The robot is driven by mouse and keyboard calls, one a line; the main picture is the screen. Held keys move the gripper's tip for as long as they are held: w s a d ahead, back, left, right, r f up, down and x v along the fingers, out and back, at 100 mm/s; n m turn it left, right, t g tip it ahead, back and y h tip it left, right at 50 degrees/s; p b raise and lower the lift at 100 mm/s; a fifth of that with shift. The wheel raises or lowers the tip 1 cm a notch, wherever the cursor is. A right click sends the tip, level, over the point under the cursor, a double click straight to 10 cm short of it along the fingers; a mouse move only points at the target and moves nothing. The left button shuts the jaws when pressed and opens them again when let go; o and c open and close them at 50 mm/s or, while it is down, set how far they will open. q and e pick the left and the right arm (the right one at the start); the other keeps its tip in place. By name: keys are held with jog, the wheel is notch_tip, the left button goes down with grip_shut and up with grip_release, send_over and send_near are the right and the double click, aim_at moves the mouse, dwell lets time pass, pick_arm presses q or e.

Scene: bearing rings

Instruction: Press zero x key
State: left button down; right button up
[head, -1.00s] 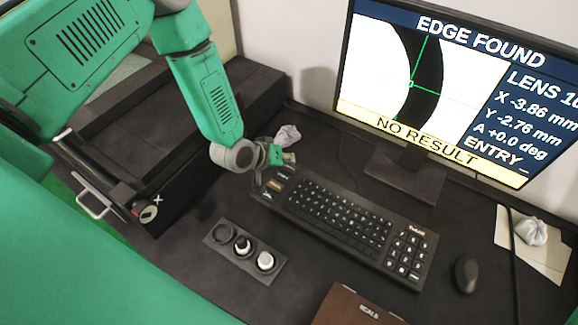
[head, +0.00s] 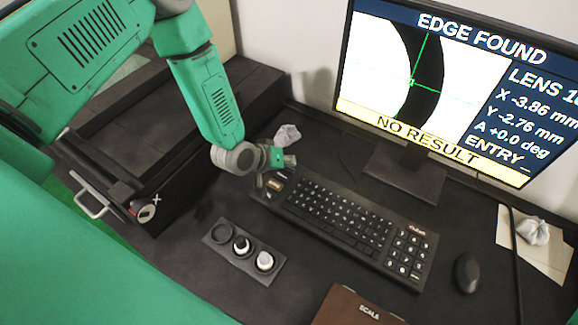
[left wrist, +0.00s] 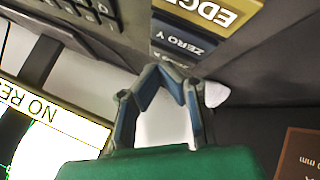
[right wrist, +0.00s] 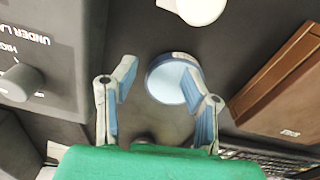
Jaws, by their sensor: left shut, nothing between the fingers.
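The keyboard (head: 350,222) lies on the dark desk, with a few larger keys at its left end. In the left wrist view a yellow EDGE key (left wrist: 205,12) and a blue-grey ZERO Y key (left wrist: 181,40) show. A further key (left wrist: 170,58), its label mostly hidden, lies beside ZERO Y, close to my left fingertips. My left gripper (head: 261,180) is shut and empty over the keyboard's left end; its tips also show in the left wrist view (left wrist: 162,68). I cannot tell whether they touch a key. My right gripper (right wrist: 170,84) is open and empty.
The monitor (head: 455,85) reads EDGE FOUND and NO RESULT. A tray (head: 215,250) with round pieces sits in front of the keyboard. A mouse (head: 467,272) lies to the right, a brown SCALE box (head: 345,308) in front.

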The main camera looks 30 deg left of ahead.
pick_arm(q)
jog(key=shift+f, duration=0.2)
pick_arm(e)
jog(key=shift+f, duration=0.2)
jog(key=shift+r, duration=0.1)
pick_arm(q)
jog(key=shift+a+r+p, duration=0.1)
jog(key=shift+r+p, duration=0.3)
jog(key=shift+r, duration=0.35)
pick_arm(e)
jog(key=shift+r, duration=0.5)
pick_arm(q)
notch_tip(320, 180, up, 5)
jog(key=p, duration=0.4)
pick_arm(e)
notch_tip(320, 180, up, 4)
jog(key=shift+f, duration=0.1)
